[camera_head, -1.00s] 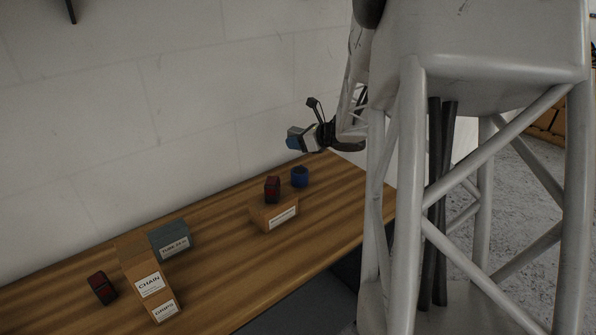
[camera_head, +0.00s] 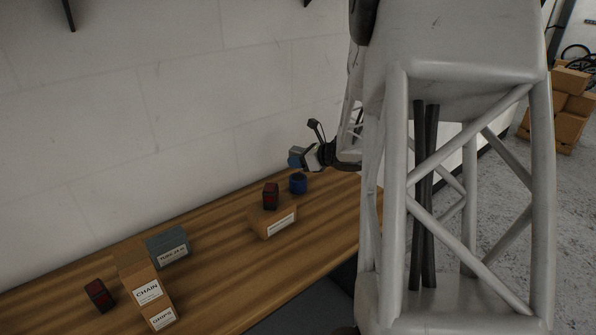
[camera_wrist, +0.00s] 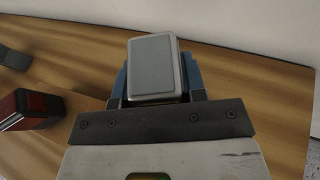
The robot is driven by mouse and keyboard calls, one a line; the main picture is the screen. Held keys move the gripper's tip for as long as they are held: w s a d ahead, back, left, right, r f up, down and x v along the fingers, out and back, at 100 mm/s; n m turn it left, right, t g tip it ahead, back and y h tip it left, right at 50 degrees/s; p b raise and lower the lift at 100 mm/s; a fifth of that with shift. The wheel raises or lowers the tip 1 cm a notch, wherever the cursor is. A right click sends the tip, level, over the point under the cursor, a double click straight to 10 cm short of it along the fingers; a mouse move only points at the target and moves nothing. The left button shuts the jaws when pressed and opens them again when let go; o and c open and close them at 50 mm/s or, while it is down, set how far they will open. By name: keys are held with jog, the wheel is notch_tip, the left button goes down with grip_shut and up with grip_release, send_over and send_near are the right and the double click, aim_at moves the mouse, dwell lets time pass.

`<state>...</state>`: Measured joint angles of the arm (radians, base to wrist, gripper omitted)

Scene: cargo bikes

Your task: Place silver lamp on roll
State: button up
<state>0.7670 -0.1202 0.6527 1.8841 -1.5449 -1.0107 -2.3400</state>
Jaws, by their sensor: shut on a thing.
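The silver lamp (camera_wrist: 153,68) is a small box with a grey face, held between the blue fingers of my gripper in the wrist view. In the head view my gripper (camera_head: 297,157) is shut on it, close above the blue roll (camera_head: 298,184). The lamp is mostly covered by the fingers there. The roll is a short blue cylinder on the wooden table, near its back edge. I cannot tell whether the lamp is directly over the roll. I cannot make out the roll in the wrist view; the lamp and gripper may hide it.
A red and black lamp (camera_head: 270,196) stands on a cardboard box (camera_head: 272,222) left of the roll; it also shows in the wrist view (camera_wrist: 38,108). Farther left on the table (camera_head: 215,280) are a grey-blue box (camera_head: 168,246), cardboard boxes (camera_head: 147,291) and another red lamp (camera_head: 99,294). A wall runs behind.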

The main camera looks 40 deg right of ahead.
aim_at(298, 177)
jog(key=shift+f, duration=0.1)
jog(key=shift+f, duration=1.95)
jog(key=shift+f, duration=0.15)
jog(key=o, duration=0.9)
jog(key=shift+o, duration=0.2)
jog(key=v, duration=1.2)
jog(key=shift+d, duration=0.1)
